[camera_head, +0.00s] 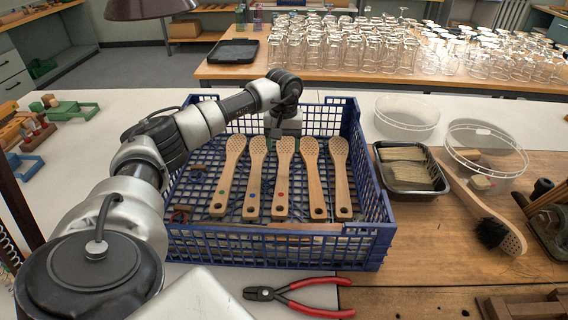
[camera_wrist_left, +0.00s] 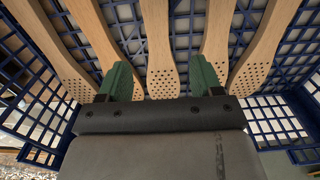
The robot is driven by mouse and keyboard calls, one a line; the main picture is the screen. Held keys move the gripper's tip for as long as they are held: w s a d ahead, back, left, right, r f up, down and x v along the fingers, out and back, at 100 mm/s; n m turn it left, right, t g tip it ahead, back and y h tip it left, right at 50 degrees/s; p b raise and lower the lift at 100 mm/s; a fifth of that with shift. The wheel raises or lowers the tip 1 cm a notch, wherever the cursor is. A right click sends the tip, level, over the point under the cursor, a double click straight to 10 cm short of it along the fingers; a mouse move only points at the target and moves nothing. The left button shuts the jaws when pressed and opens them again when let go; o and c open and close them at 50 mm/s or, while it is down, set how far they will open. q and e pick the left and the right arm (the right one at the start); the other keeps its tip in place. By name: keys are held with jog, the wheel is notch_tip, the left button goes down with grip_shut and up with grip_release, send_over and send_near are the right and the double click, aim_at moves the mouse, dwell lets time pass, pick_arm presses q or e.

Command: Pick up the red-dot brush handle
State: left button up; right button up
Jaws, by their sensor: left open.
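The red-dot brush handle (camera_head: 282,185) is the middle of several wooden handles in the blue crate (camera_head: 365,175). Its perforated head points away from me and its red dot is on the shaft. The green-dot handle (camera_head: 226,180) and blue-dot handle (camera_head: 253,180) are left of it. My left gripper (camera_head: 280,143) is over the head end of the middle handles. In the left wrist view it (camera_wrist_left: 160,77) is open, its green fingers either side of the middle handle (camera_wrist_left: 159,45). The dot is out of that view, and I cannot tell the height gap. My right gripper is not in view.
The crate walls surround the handles. Right of it are a black tray (camera_head: 385,176) of bristle bundles, clear tubs (camera_head: 407,115) and a finished-looking brush (camera_head: 490,225). Red-handled pliers (camera_head: 300,297) lie in front. Many glasses (camera_head: 340,55) stand on a table behind.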

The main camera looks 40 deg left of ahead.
aim_at(284, 164)
pick_arm(q)
jog(key=shift+d+f, duration=0.15)
jog(key=shift+f, duration=3)
jog(key=shift+s, duration=0.1)
jog(key=c, duration=1.1)
